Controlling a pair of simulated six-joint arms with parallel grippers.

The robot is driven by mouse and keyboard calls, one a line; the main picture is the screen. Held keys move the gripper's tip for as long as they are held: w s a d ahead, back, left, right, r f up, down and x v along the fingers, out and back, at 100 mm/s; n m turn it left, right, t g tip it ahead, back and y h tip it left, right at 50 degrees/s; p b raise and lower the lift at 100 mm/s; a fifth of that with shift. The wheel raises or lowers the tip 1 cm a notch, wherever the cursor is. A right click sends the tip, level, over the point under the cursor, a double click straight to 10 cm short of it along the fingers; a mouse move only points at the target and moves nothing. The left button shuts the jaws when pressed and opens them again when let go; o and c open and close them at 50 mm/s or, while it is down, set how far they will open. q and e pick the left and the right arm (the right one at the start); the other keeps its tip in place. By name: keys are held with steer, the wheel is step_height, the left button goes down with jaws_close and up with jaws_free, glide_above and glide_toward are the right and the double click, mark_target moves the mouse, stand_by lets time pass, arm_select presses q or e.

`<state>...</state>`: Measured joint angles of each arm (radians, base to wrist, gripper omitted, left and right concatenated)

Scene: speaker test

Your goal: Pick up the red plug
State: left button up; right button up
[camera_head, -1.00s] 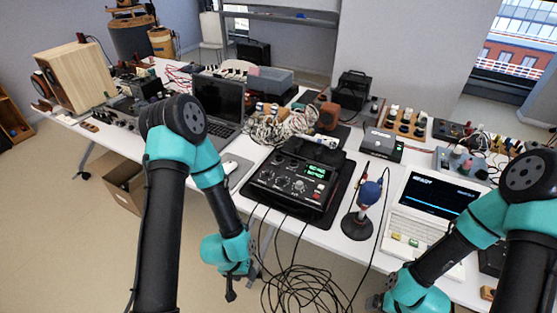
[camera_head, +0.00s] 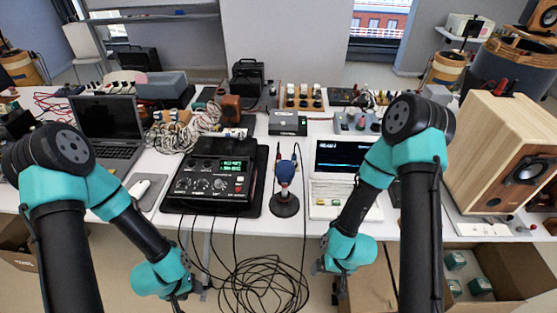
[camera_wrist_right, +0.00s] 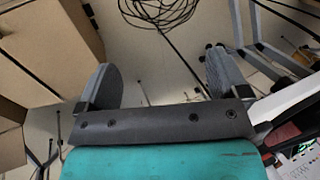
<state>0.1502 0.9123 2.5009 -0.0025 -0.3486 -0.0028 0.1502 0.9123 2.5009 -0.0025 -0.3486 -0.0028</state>
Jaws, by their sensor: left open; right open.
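I cannot pick out the red plug with certainty. A small reddish piece (camera_head: 501,86) shows on top of the wooden speaker (camera_head: 490,150) at the right of the head view. Another small red spot (camera_head: 509,217) shows by the white strip at the speaker's foot. Both are too small to identify. My left gripper (camera_head: 190,288) hangs below the table's front edge, left of centre, away from these pieces. My right gripper (camera_head: 322,268) hangs below the front edge, right of centre. In the right wrist view its fingers (camera_wrist_right: 165,82) are wide apart with nothing between them.
Black cables (camera_head: 265,285) hang to the floor. Open cardboard boxes (camera_head: 470,262) sit below at the right.

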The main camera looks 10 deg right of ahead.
stand_by(0.3)
steer(key=c, duration=0.7)
